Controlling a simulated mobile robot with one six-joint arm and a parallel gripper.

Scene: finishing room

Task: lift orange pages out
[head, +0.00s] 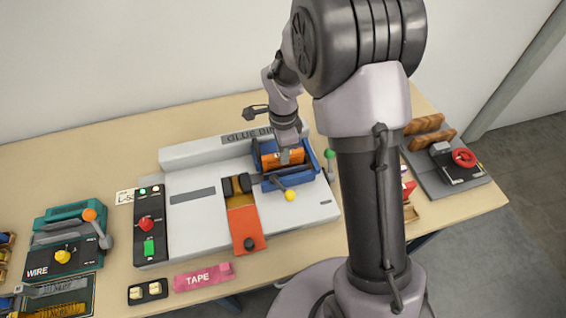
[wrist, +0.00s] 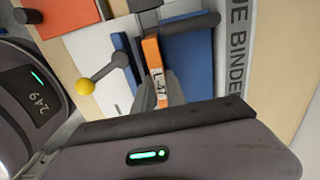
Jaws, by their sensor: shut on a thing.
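The orange pages (head: 296,157) are at the blue clamp (head: 315,168) of the glue binder (head: 190,157). In the wrist view the orange pages (wrist: 152,52) show as a narrow strip with a white label reading L-47. My gripper (head: 286,153) reaches down from above and is shut on the orange pages. In the wrist view its grey fingers (wrist: 157,90) lie on both sides of the strip. Blue clamp surfaces (wrist: 188,60) show beside the pages. I cannot tell whether the pages still touch the clamp; their lower part is hidden.
A lever with a yellow knob (head: 290,195) sticks out in front of the clamp, close to my gripper (wrist: 84,87). A green-knobbed lever (head: 329,154) stands to the right. An orange carriage (head: 245,225) lies left of the clamp. A wire machine (head: 65,245) stands at far left.

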